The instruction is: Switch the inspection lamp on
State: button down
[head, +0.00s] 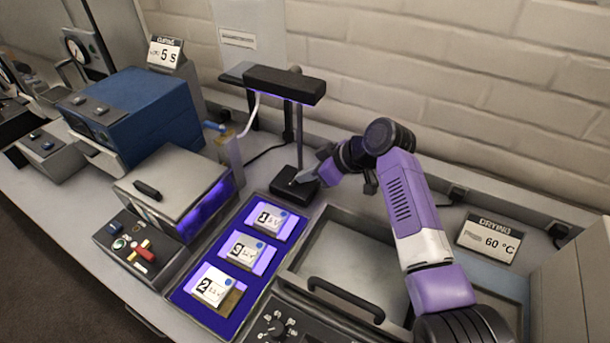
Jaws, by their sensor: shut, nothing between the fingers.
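The inspection lamp (284,84) is a dark bar on a thin post, with a violet glow along its underside. Its dark base (293,187) stands on the bench behind the blue tray. My gripper (296,181) is at the lamp's base, shut with nothing held. Its tip is over or touching the top of the base; I cannot tell which. The lamp's switch is too small or hidden to make out beneath the gripper.
The blue tray (245,279) holds numbered cards. Left are a grey box (171,178) with violet light inside, a button panel and a blue machine (133,112). A metal tray with a dark handle (346,298) lies below my arm. A brick wall stands behind.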

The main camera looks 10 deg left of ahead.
jog(key=shift+s+a+r+p, duration=0.1)
jog(key=shift+s+a+p, duration=0.3)
jog(key=shift+s+p, duration=0.45)
jog(key=shift+d+r, duration=0.1)
jog(key=b+v, duration=0.1)
jog(key=v, duration=0.6)
jog(key=shift+d+r, duration=0.25)
jog(key=shift+w, duration=0.1)
